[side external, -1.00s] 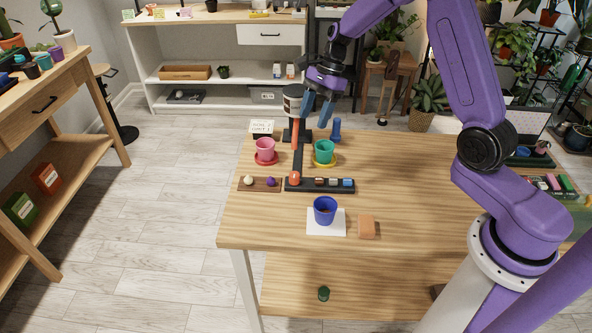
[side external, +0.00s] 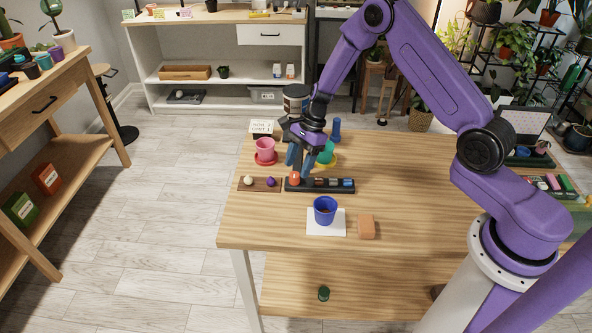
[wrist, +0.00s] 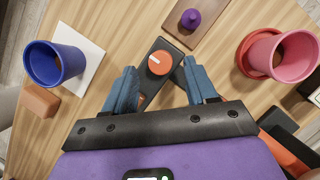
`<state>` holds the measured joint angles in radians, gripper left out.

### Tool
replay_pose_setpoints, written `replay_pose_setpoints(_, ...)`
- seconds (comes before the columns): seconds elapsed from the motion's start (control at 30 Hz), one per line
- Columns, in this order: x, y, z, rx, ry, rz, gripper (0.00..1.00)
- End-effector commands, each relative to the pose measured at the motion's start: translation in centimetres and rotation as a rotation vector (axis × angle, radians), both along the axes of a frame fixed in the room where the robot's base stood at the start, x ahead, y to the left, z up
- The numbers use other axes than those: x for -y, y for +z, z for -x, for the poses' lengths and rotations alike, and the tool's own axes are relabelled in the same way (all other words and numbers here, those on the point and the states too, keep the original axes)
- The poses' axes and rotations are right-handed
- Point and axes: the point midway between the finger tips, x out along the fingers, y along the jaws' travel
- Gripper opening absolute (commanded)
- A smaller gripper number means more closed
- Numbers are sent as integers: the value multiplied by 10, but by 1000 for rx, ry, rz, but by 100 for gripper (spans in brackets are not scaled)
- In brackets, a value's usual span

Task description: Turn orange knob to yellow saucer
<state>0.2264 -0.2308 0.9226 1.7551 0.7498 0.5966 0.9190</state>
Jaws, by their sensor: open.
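The orange knob (wrist: 160,62) has a white pointer line and sits at the end of a dark bar (side external: 318,187) on the table. It also shows in the side view (side external: 295,178). My gripper (wrist: 163,88) is open, with its blue fingers spread to either side just short of the knob, touching nothing that I can see. In the side view my gripper (side external: 299,166) points down over the knob. The yellow saucer (side external: 330,161) lies behind my gripper under a green pot (side external: 326,151), partly hidden. The red saucer (wrist: 246,57) holds a pink pot (wrist: 284,55).
A blue pot (side external: 325,209) stands on a white square (side external: 340,229), with an orange-brown block (side external: 367,227) beside it. A brown strip (side external: 259,185) holds a white knob and a purple knob (wrist: 191,18). A blue peg-like object (side external: 336,130) stands behind. The table's right front is clear.

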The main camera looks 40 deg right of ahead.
Motion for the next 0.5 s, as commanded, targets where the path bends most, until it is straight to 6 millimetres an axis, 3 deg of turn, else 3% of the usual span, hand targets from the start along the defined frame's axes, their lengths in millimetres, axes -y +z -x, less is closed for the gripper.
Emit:
replay_pose_setpoints(0.2,-8,-20,0,1,0,0,57)
replay_pose_setpoints(0.5,-10,-24,0,2,1,0,57)
